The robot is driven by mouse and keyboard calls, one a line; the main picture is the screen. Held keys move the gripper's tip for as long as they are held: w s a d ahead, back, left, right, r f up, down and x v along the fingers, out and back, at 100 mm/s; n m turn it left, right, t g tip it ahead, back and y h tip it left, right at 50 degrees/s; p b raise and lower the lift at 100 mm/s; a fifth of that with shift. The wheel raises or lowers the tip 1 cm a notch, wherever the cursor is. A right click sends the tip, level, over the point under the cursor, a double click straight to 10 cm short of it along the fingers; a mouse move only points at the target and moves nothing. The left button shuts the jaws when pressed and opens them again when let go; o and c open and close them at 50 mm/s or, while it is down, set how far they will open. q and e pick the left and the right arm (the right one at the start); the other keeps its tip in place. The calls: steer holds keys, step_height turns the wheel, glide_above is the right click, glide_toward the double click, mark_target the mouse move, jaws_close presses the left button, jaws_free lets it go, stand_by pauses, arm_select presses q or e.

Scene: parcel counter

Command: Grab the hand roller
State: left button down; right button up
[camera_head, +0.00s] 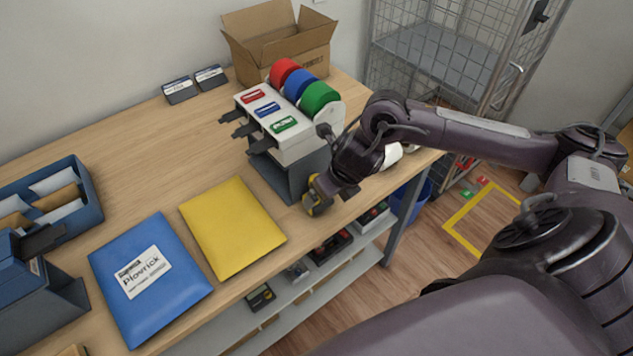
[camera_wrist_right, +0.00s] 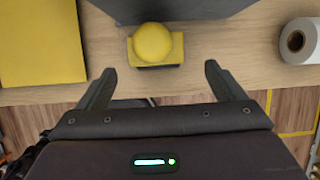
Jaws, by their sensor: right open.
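The hand roller, with a rounded yellow top on a flat yellow base (camera_wrist_right: 155,45), stands on the wooden counter near its front edge. In the head view its yellow side (camera_head: 318,203) shows partly behind my right gripper (camera_head: 322,186). In the right wrist view, my right gripper (camera_wrist_right: 161,78) is open and empty. Its two dark fingers are spread wide, one on each side of the roller's line, and the roller lies just beyond the fingertips, apart from them. My left gripper is in neither view.
A grey dispenser with red, blue and green rolls (camera_head: 300,140) stands right behind the roller. A yellow envelope (camera_head: 232,226) and a blue parcel (camera_head: 150,282) lie to the left. The counter's front edge is close.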

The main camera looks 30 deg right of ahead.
steer(key=shift+w+a+f+p, duration=0.15)
steer(key=shift+w+f+p, duration=0.15)
steer(key=shift+w+f, duration=0.2)
steer(key=shift+w+a+f+p, duration=0.15)
steer(key=shift+w+f+p, duration=0.1)
steer(key=shift+w+f, duration=0.25)
steer(key=x, duration=0.2)
steer(key=shift+f, duration=0.3)
steer(key=c, duration=1.1)
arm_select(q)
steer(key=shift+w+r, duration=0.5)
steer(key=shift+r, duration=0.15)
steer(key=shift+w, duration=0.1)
arm_select(e)
steer(key=shift+r, duration=0.1)
